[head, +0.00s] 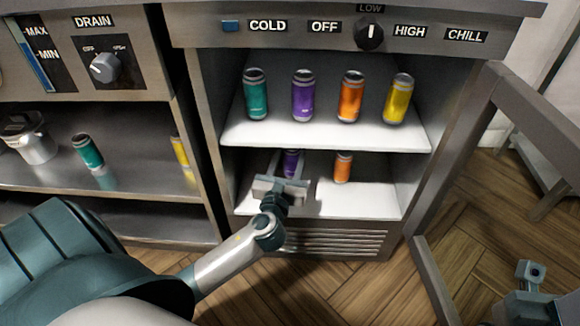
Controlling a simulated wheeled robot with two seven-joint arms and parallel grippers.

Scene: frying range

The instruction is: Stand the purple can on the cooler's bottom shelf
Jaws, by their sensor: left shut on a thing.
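A purple can (291,158) is upright inside the cooler, over its bottom shelf (375,200), left of an orange can (343,167). My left gripper (288,168) reaches in from the front and is shut on this purple can, one finger on each side. The gripper's body hides the can's lower part, so I cannot tell whether its base touches the shelf. Another purple can (303,96) stands on the upper shelf (325,135). Part of my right gripper (531,272) shows at the lower right, away from the cooler; its jaws are unclear.
Teal (256,95), orange (350,97) and yellow (398,98) cans stand on the upper shelf. The cooler door (480,150) is open at the right. The left cabinet holds a pot (30,140), a teal can (88,151) and a yellow can (181,150).

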